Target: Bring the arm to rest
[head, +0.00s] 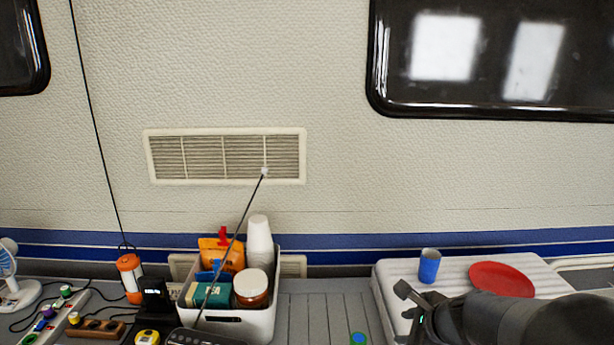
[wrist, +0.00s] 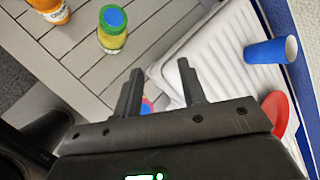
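My gripper (head: 410,308) is at the lower right of the head view, at the near left part of a white ribbed drainboard. In the wrist view, the two fingers of my gripper (wrist: 160,88) stand wide apart with nothing held between them. My dark arm fills the lower right corner of the head view and hides part of the drainboard. A small red and blue thing (wrist: 147,106) shows partly behind the fingers; I cannot tell what it is.
A blue cup (head: 429,270) and a red plate (head: 501,279) rest on the white drainboard (head: 392,274). A filled white bin (head: 258,325) stands left of centre. A blue-lidded jar (wrist: 112,32) and an orange bottle (wrist: 49,9) stand on the grey slatted table (wrist: 160,35).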

